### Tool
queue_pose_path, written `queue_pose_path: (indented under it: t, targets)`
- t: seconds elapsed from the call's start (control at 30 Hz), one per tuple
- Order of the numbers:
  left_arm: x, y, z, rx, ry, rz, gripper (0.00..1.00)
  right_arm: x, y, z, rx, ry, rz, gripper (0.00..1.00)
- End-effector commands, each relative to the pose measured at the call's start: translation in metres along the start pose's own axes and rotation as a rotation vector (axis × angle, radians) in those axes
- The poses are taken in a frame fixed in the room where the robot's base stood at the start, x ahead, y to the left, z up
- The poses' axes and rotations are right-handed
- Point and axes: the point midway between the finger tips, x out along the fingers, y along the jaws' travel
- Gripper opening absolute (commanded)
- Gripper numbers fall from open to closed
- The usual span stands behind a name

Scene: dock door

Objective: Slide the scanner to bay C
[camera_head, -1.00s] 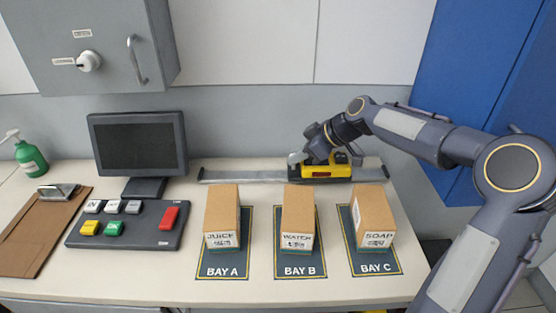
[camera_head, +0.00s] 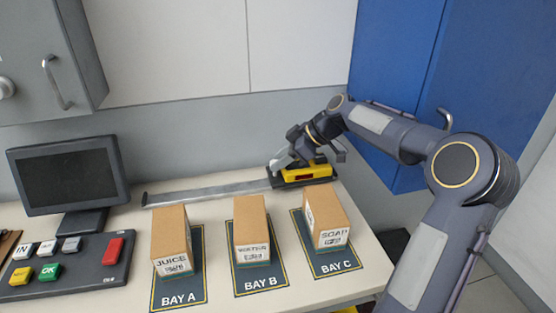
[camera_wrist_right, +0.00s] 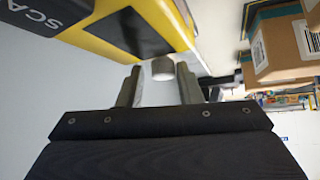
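The yellow and black scanner (camera_head: 306,174) sits on its carriage at the right end of a grey rail (camera_head: 205,191) along the back of the counter. It is behind the soap box (camera_head: 334,234) on the bay C mat (camera_head: 338,265). In the right wrist view the scanner (camera_wrist_right: 118,32) fills the upper left. My right gripper (camera_head: 283,163) is at the scanner's left side. In the right wrist view its fingers (camera_wrist_right: 160,88) stand either side of a pale handle with a grey knob (camera_wrist_right: 163,68) and appear closed on it. My left gripper is out of view.
A water box (camera_head: 252,250) stands on bay B and a juice box (camera_head: 172,260) on bay A, in front of the rail. A monitor (camera_head: 68,180) and button panel (camera_head: 70,262) are left. A blue cabinet (camera_head: 400,80) rises at the right. The rail's left part is clear.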

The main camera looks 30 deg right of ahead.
Motion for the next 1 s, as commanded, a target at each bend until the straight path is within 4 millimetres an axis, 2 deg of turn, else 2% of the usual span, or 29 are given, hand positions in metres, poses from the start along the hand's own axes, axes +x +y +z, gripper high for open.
queue_pose_path:
  t: [0.03,0.1,0.47,0.57,0.7,1.0]
  targets:
    - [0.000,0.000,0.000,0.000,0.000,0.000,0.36,0.000,0.000,0.000,0.000,0.000,-0.001,0.39]
    - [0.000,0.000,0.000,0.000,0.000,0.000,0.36,0.001,-0.001,0.000,0.000,0.001,-0.002,0.45]
    - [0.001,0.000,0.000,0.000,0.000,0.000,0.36,0.000,-0.001,-0.001,0.000,0.001,-0.004,0.45]
    - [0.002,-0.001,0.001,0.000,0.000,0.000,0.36,-0.006,-0.001,-0.007,-0.002,0.001,-0.002,0.45]
    - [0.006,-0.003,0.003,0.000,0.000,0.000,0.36,-0.024,-0.002,-0.025,-0.005,0.003,0.002,0.45]
    - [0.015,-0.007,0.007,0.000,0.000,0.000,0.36,-0.069,-0.052,-0.061,-0.005,0.002,0.003,0.45]
